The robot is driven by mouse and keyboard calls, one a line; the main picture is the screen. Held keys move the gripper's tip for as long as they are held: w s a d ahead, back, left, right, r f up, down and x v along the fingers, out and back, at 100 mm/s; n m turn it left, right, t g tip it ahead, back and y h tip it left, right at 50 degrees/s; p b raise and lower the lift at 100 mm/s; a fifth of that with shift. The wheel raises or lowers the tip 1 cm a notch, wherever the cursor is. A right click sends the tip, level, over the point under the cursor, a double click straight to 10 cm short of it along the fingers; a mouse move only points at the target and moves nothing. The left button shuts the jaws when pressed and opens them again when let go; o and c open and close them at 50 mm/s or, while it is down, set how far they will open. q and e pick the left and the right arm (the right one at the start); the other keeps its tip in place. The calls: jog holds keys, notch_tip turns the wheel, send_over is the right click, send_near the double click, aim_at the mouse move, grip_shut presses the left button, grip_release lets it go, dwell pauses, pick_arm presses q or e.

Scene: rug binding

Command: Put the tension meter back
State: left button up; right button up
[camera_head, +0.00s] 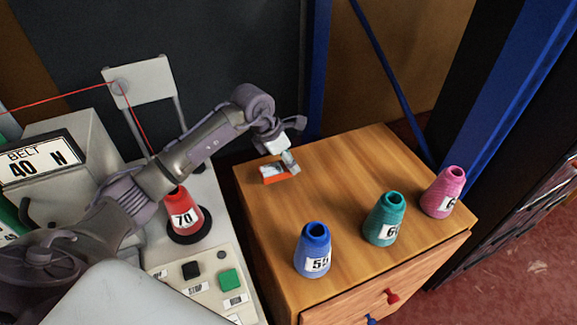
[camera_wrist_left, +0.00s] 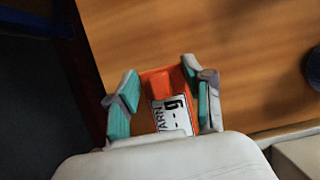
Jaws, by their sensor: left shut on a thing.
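The tension meter (camera_head: 272,174) is a small orange block with a white face, low at the back left of the wooden cabinet top (camera_head: 330,170). In the left wrist view the meter (camera_wrist_left: 163,84) sits between the teal finger pads, its white label reading "YARN" and a 6. My left gripper (camera_head: 288,162) points down and is shut on the meter. I cannot tell whether the meter touches the wood. My right gripper is not in view.
Blue (camera_head: 313,252), teal (camera_head: 384,220) and pink (camera_head: 444,192) yarn cones stand on the cabinet's front and right. A red cone (camera_head: 182,218) stands on the machine beside a button panel (camera_head: 205,282). The cabinet top's middle is clear. A blue post (camera_head: 319,60) rises behind.

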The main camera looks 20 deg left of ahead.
pick_arm(q)
notch_tip(320, 180, down, 3)
jog(key=shift+r+p, duration=0.2)
jog(key=shift+p, duration=0.1)
jog(key=shift+f, duration=0.35)
jog(key=o, duration=1.3)
jog(key=shift+f, duration=0.1)
